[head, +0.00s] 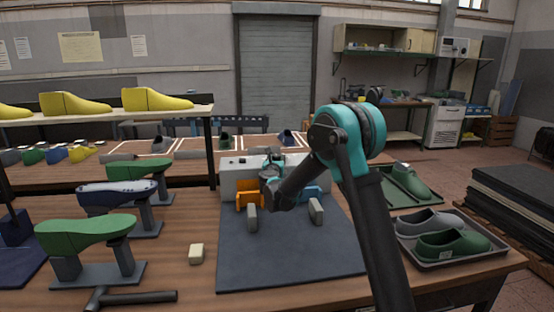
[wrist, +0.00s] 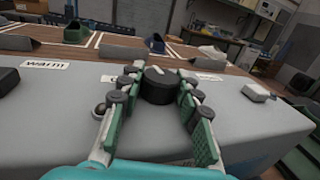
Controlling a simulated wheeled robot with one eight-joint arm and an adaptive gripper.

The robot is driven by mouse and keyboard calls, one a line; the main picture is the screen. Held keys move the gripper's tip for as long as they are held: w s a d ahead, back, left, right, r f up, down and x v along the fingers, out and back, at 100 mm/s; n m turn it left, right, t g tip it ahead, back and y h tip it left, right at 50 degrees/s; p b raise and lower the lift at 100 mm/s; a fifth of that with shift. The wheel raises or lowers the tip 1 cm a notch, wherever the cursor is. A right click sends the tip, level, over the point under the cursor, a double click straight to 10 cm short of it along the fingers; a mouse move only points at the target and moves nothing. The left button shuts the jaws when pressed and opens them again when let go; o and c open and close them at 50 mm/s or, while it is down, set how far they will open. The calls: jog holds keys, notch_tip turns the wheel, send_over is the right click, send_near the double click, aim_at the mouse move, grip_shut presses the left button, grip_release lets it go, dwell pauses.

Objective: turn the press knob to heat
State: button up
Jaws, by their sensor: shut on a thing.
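The press (head: 229,181) is a pale grey box at the back of the dark mat, with orange and blue parts at its front. In the wrist view its grey top (wrist: 60,125) fills the middle. The press knob (wrist: 158,91) is a dark round knob with a pale mark near its far side. My gripper (wrist: 158,84) is shut on the knob, one green-padded finger at each side. A "warm" label (wrist: 45,65) lies left of the knob. Other white labels near the fingers are partly hidden, and I cannot read them. In the head view my gripper (head: 273,165) hides the knob.
Two grey blocks (head: 252,218) stand on the dark mat (head: 285,262) before the press. Green and blue lasts on stands (head: 92,275) and a hammer (head: 135,298) are at left. A shoe tray (head: 455,262) is at right. The mat's front is clear.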

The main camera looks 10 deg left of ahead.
jog(key=shift+m+h, duration=1.1)
jog(key=shift+h, duration=0.7)
jog(key=o, duration=1.2)
jog(key=s, duration=0.4)
jog(key=s+a, duration=0.1)
jog(key=s, duration=0.3)
jog(key=s+a, duration=0.1)
jog(key=s, duration=0.2)
jog(key=shift+s+a, duration=0.2)
jog(key=shift+s, duration=0.2)
